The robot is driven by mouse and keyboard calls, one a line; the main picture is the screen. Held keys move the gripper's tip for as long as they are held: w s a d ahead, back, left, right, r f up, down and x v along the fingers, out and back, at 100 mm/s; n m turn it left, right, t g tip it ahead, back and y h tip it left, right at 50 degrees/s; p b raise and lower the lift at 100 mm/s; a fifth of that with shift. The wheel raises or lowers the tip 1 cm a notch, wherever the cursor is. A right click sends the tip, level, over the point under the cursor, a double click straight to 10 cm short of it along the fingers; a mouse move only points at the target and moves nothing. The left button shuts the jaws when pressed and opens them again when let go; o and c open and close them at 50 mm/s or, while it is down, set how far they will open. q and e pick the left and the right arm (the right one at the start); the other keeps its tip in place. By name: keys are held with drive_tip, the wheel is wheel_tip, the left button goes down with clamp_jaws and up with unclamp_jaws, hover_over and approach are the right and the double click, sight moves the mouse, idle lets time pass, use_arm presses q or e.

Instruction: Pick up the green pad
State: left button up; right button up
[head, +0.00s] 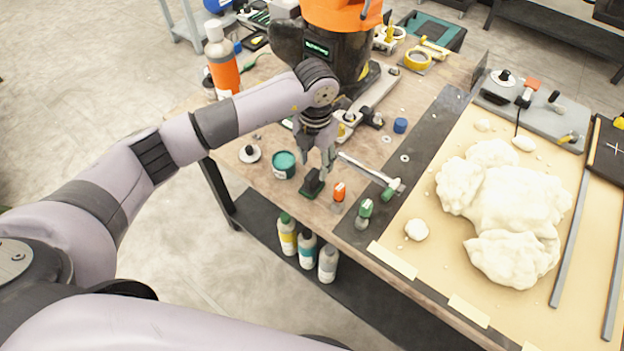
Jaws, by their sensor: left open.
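My left gripper (328,164) is open and points down over the near part of the wooden workbench. Just below and left of its fingertips is a small dark block with a green base (312,187), which looks like the green pad. I see no contact between them, but the exact gap is hard to judge. My right gripper is not in view.
A teal-topped tub (285,164) stands left of the pad. An orange-topped piece (339,191), a green-topped piece (364,212) and a green-handled tool (388,190) lie to the right. White foam (515,210) covers part of the tan board. Bottles stand on the lower shelf.

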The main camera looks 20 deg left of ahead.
sight(312, 174)
use_arm(q)
drive_tip(key=shift+s+a+f+p, duration=0.1)
drive_tip(key=shift+s+f+p, duration=0.1)
drive_tip(key=shift+f+p, duration=0.3)
drive_tip(key=f, duration=0.2)
drive_tip(key=f+p, duration=0.1)
drive_tip(key=shift+s+a+f, duration=0.15)
drive_tip(key=shift+s+f, duration=0.2)
drive_tip(key=shift+f, duration=0.4)
drive_tip(key=shift+c, duration=0.2)
clamp_jaws()
